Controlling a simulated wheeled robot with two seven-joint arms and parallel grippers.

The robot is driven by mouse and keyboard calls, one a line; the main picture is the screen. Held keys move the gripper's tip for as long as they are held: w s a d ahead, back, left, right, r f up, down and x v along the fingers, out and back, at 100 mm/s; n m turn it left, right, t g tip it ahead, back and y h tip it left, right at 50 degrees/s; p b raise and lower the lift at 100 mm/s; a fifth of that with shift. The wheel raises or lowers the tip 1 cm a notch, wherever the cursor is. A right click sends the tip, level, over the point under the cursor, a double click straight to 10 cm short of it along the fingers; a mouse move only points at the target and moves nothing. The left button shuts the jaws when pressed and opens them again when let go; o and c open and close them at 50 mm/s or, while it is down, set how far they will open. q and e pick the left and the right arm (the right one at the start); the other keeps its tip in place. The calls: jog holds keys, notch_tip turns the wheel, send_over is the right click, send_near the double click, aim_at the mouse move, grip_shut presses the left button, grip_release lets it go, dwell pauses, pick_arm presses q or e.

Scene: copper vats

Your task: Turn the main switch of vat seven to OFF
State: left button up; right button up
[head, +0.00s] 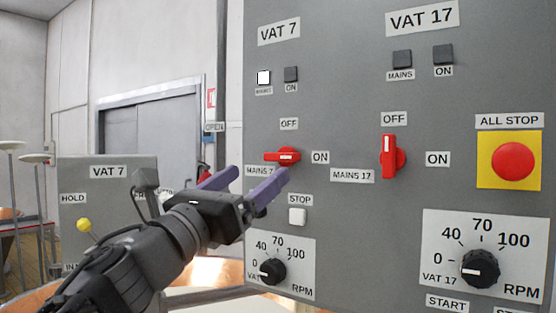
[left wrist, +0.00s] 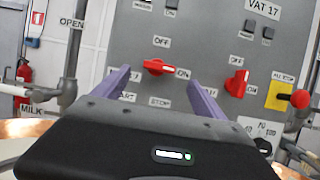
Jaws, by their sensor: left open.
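The red main switch of vat 7 (head: 284,156) is on the grey panel, under the VAT 7 label (head: 279,31). Its handle lies level, in line with the ON label (head: 320,157); the OFF label (head: 289,124) is above it. The white lamp (head: 264,78) above is lit. My left gripper (head: 246,178) is open and empty, its purple fingers pointing at the panel just below and left of the switch. In the left wrist view the switch (left wrist: 159,67) shows between and beyond the fingertips, apart from them. My right gripper is not in view.
The similar red switch of vat 17 (head: 389,157) stands upright to the right, and beyond it is the red ALL STOP button (head: 514,160). A white STOP button (head: 297,216) and an RPM knob (head: 272,271) are below. A smaller VAT 7 box (head: 105,205) stands left.

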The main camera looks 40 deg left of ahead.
aim_at(277, 159)
pick_arm(q)
jog(key=p+x, duration=0.2)
jog(key=x, duration=0.6)
jog(key=shift+w+a+f, duration=0.1)
jog(key=shift+c, duration=0.5)
jog(key=c, duration=1.3)
jog(key=shift+o, duration=0.2)
